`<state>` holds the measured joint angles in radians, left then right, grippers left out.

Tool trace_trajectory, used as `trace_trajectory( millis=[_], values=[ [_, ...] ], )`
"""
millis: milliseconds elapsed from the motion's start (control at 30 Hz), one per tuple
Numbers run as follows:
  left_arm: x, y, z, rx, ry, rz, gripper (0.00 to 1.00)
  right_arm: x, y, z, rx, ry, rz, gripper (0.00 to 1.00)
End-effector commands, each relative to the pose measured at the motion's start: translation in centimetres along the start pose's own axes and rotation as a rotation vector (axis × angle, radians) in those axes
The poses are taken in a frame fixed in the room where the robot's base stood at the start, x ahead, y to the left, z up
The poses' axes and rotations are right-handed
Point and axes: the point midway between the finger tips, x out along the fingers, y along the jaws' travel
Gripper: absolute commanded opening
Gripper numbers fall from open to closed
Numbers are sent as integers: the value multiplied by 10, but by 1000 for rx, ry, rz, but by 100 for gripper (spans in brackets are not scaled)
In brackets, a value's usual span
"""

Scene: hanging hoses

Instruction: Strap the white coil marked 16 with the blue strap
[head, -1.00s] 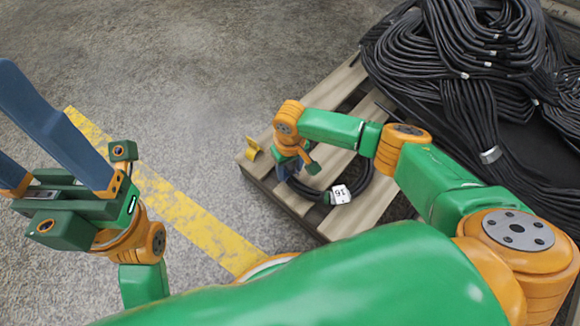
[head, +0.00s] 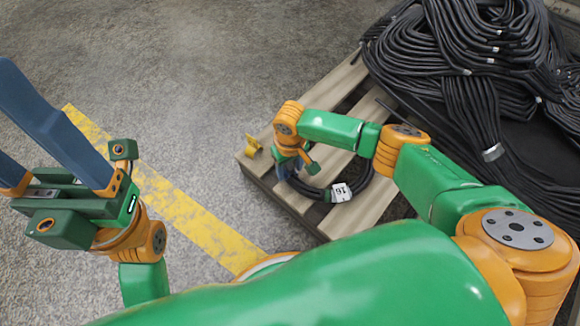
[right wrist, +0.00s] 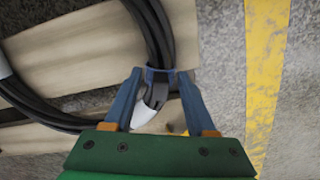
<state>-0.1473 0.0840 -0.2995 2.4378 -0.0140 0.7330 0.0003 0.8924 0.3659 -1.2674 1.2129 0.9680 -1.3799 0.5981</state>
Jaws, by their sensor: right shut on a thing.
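The coil marked 16 (head: 361,183) lies on the pallet; it looks black, with a white tag (head: 341,192) reading 16. It also shows in the right wrist view (right wrist: 55,118). My right gripper (head: 287,172) is at the coil's left side. In the right wrist view its fingers (right wrist: 160,75) stand on both sides of the hose bundle, shut on it with a dark blue band, seemingly the blue strap (right wrist: 160,70), between the tips. A whitish piece (right wrist: 146,119) shows below the band; I cannot tell what it is. My left gripper (head: 22,125) is open and empty over the floor.
The wooden pallet (head: 318,165) has gaps between its slats. A large pile of black hoses (head: 470,60) fills the upper right. A small yellow piece (head: 253,146) sits at the pallet's left corner. A yellow line (head: 180,205) crosses the open concrete floor.

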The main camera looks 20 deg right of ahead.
Motion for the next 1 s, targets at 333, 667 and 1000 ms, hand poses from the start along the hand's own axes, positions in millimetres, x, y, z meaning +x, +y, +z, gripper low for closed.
trace_trajectory(
  millis=[333,667,1000],
  values=[
    [0,0,0,0,0,0,75,0,0,0,0,0,0,91],
    [15,-1,-5,-3,37,0,75,-12,0,0,0,0,0,91],
    [31,3,10,12,-185,4,75,-72,0,0,0,0,0,91]
  ],
)
